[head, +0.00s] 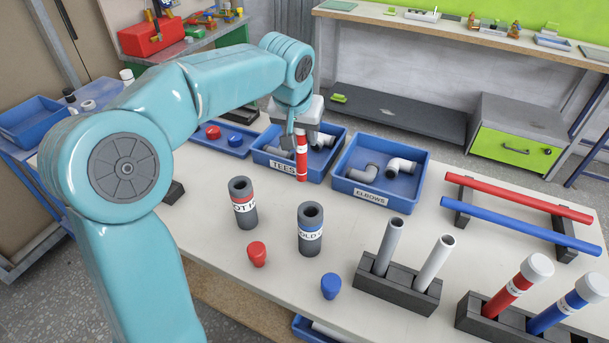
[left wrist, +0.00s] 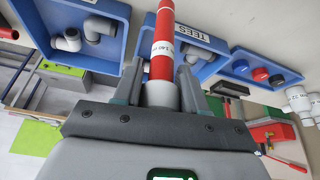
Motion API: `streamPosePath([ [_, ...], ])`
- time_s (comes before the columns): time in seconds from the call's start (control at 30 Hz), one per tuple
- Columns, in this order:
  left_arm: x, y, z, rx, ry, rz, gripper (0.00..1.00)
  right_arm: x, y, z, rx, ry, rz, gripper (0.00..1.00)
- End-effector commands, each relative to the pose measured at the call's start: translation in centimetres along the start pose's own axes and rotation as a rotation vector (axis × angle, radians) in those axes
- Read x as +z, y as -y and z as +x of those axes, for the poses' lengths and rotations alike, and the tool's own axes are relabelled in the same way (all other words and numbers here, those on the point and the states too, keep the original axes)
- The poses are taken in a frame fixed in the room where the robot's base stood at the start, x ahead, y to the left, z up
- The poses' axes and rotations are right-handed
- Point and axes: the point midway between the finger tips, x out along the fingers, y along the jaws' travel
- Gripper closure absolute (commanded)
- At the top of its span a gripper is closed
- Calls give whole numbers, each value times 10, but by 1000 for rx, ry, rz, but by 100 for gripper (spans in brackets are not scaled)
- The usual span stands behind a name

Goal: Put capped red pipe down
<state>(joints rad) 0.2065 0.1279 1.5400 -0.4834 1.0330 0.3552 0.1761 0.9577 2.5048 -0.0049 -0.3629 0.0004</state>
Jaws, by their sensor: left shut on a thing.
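My left gripper (head: 295,140) is shut on a red pipe (head: 302,158) with a white label. The pipe hangs close to upright in front of the right end of the blue TEES bin (head: 288,172). I cannot tell whether its lower end touches the table. In the left wrist view the red pipe (left wrist: 163,45) runs out between the fingers of the left gripper (left wrist: 163,85), with its pale grey cap (left wrist: 160,95) close to the palm. Another red pipe (head: 512,290) with a white cap stands tilted in a dark rack at lower right. My right gripper is not in view.
The ELBOWS bin (head: 348,187) stands right of the TEES bin. Hot and cold holders (head: 243,205) (head: 311,230), red and blue plugs (head: 257,254) (head: 331,286), a grey-pipe rack (head: 400,287) and a blue capped pipe (head: 568,305) occupy the table (head: 440,225). Bare tabletop shows between them.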

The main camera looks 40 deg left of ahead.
Motion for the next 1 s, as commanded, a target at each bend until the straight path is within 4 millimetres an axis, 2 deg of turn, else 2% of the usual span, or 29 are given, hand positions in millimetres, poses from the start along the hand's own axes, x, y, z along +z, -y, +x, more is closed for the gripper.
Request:
streamPosePath([
  [0.03,5,0,10,-1,3,0,95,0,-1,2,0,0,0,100],
  [0.4,22,-1,55,0,1,3,95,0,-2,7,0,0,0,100],
  [0.83,24,-2,63,2,-1,4,95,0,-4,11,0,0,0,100],
  [0.87,24,-2,63,2,-1,4,56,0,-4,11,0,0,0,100],
  [0.9,24,-2,62,2,-1,4,43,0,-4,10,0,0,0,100],
  [0.93,24,-2,62,2,-1,4,33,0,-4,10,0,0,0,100],
  [1.0,24,-2,62,1,-1,4,33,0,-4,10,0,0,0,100],
])
